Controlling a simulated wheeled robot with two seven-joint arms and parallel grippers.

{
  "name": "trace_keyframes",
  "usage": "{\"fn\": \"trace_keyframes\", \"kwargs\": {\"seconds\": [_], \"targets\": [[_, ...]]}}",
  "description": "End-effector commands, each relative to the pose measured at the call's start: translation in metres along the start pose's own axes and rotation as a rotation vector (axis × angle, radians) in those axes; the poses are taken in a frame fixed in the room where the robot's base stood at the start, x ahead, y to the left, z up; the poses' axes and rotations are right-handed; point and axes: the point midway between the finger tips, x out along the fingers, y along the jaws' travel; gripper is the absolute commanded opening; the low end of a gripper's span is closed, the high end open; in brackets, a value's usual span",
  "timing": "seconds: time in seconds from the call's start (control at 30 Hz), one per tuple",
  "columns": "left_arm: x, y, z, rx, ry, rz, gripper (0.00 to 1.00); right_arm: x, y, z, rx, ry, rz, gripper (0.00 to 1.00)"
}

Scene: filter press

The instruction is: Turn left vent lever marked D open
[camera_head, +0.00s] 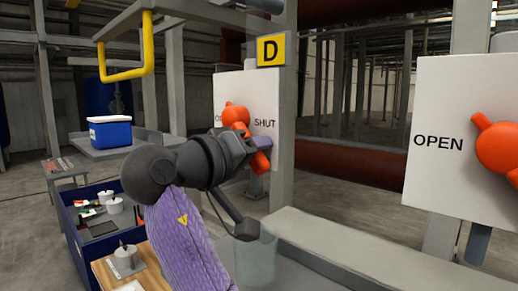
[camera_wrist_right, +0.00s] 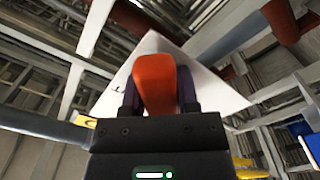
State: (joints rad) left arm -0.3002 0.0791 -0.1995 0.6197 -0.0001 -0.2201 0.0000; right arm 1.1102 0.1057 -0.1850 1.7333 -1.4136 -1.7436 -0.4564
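The left vent lever (camera_head: 235,115) is orange, on a white panel (camera_head: 262,95) under a yellow sign marked D (camera_head: 271,51). The panel reads SHUT right of the hub; a mostly hidden label starting with O is at left. A small orange tab points up-left from the hub, and the handle reaches down-right. My right gripper (camera_head: 262,143) is at this handle. In the right wrist view the orange handle (camera_wrist_right: 155,85) sits closely between both dark fingers (camera_wrist_right: 158,95), which look shut on it. My wrist hides part of the lever. My left gripper is not in view.
A second white panel (camera_head: 430,100) marked OPEN, with another orange lever (camera_head: 500,150), stands at right. A grey ledge (camera_head: 350,250) runs below. A yellow bar handle (camera_head: 147,50) hangs upper left. A blue cooler (camera_head: 110,133) and a blue cart (camera_head: 75,230) are at left.

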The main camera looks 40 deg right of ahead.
Motion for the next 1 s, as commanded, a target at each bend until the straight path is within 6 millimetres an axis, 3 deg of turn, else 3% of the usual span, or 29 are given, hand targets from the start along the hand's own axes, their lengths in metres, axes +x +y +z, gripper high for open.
{"fn": "trace_keyframes", "kwargs": {"seconds": [0.1, 1.0], "targets": [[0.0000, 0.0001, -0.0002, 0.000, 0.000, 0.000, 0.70, -0.0003, -0.0001, -0.0002, 0.000, 0.001, 0.000, 0.00], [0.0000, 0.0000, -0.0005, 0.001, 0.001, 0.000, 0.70, -0.0005, -0.0003, -0.0003, -0.001, 0.002, -0.001, 0.00]]}}
